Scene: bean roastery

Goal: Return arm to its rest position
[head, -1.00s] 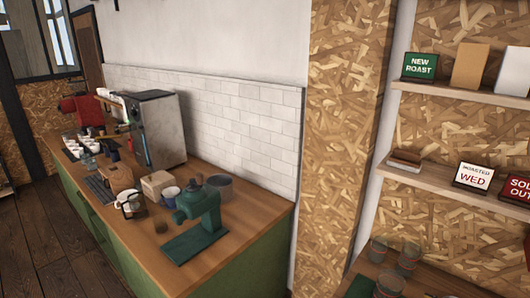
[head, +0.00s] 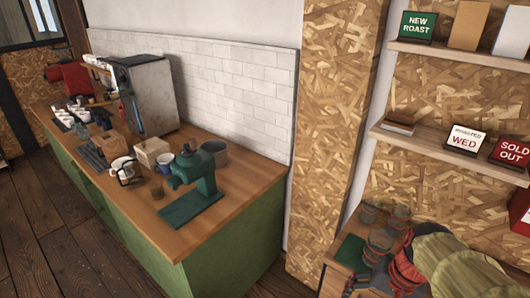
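I cannot make out my gripper or my arm anywhere in the head view. No part of the picture shows fingers that I can identify, so its pose and whether it is open or shut are hidden from me.
A wooden counter (head: 136,221) on green cabinets holds a dark green grinder-like machine (head: 198,180), an espresso machine (head: 148,95) and several cups. Shelves (head: 455,58) with signs hang at right. Below are dark cups (head: 380,243) and a ribbed olive shape (head: 462,265). Floor (head: 60,255) is clear at left.

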